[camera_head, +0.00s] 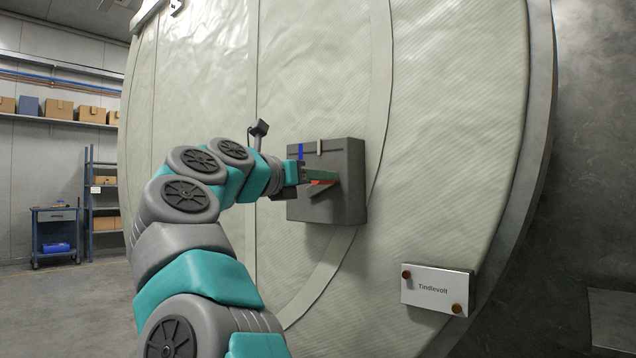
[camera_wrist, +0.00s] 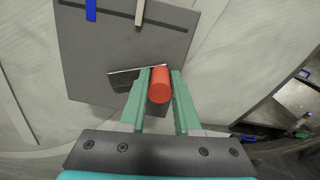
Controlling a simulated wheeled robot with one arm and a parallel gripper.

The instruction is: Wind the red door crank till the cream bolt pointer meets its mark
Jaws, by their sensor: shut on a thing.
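The red crank handle (camera_wrist: 160,86) sits between the green fingers of my gripper (camera_wrist: 160,95) in the wrist view, and the gripper is shut on it. In the head view my gripper (camera_head: 316,176) reaches the front of a grey box (camera_head: 345,202) on the door, with a bit of red showing there. The cream pointer (camera_head: 319,147) stands at the box's top edge, to the right of a blue mark (camera_head: 300,152), with a gap between them. Both also show in the wrist view, the pointer (camera_wrist: 139,12) right of the blue mark (camera_wrist: 91,10). The crank's hub is partly hidden.
The pale quilted round door (camera_head: 450,120) fills most of the view. A white name plate (camera_head: 436,290) with two knobs is low on its right. Shelves with boxes (camera_head: 60,108) and a blue cart (camera_head: 56,232) stand far left. Floor between is clear.

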